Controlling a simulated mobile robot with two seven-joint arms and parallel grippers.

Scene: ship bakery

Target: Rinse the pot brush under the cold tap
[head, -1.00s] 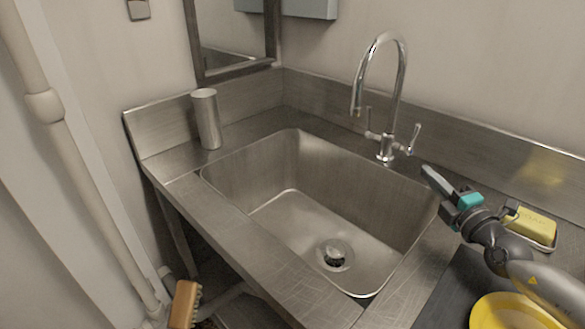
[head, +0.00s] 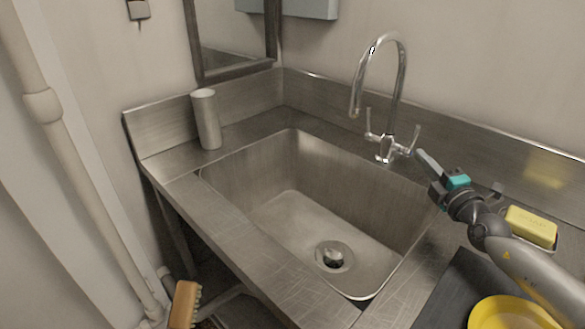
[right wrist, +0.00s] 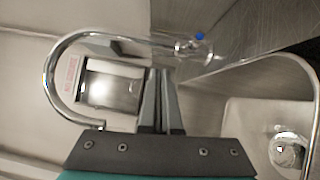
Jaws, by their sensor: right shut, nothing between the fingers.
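The pot brush (head: 183,304), with a wooden back and pale bristles, shows at the bottom left of the head view, left of the sink; what holds it is out of view. The steel tap (head: 401,75) has a tall curved spout and two lever handles. No water shows under it. In the right wrist view the tap (right wrist: 60,52) has a blue mark (right wrist: 200,37) near one handle. My right gripper (head: 420,155) is shut and empty, just right of and in front of the right lever (head: 415,137); contact cannot be told. My left gripper is not in view.
The empty steel sink (head: 215,190) lies left of my right gripper, its drain (head: 333,255) open to view. A steel cylinder (head: 207,120) stands on the back left rim. Yellow soap (head: 531,226) and a yellow bowl (head: 508,314) lie at right, near my right arm.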

